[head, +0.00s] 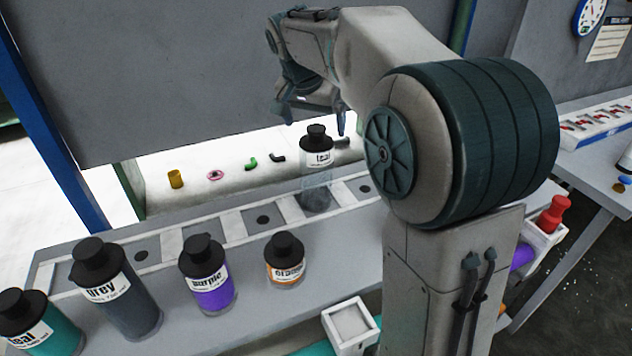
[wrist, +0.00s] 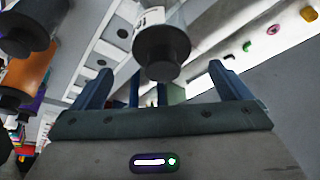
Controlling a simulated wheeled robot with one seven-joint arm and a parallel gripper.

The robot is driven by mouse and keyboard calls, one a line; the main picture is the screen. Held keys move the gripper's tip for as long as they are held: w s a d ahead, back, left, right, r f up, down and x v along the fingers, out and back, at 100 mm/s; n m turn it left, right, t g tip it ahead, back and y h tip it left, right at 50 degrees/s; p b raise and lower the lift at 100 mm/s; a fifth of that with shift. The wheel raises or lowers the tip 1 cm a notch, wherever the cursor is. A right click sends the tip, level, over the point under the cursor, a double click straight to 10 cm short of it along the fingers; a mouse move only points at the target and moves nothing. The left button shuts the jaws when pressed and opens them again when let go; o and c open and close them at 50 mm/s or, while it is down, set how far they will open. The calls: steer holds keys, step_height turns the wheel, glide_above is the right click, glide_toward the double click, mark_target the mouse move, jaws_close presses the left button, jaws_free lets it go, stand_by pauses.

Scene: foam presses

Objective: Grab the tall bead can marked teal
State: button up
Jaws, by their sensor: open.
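A tall clear can (head: 316,190) with a black cap stands upright in the slotted rack. Its white label is partly readable and looks like "teal"; its body looks mostly see-through. My gripper (head: 312,115) is open above it, fingers either side of the cap and not closed on it. In the wrist view the can's black cap (wrist: 161,52) lies between the open fingers (wrist: 163,88). Another can (head: 45,325), with teal contents and a label ending in "eal", stands at the lower left, cut by the picture edge.
A tall grey can (head: 118,290), a purple can (head: 208,275) and an orange can (head: 285,260) stand in front of the rack (head: 190,240). A white box (head: 350,322) sits in front. Small coloured parts lie on the white surface behind. A grey panel (head: 190,70) rises at the back.

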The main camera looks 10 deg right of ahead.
mark_target(317, 142)
steer(key=shift+p+x, duration=0.4)
steer(key=shift+x, duration=3.6)
steer(key=shift+w+r, duration=0.1)
steer(key=c, duration=1.8)
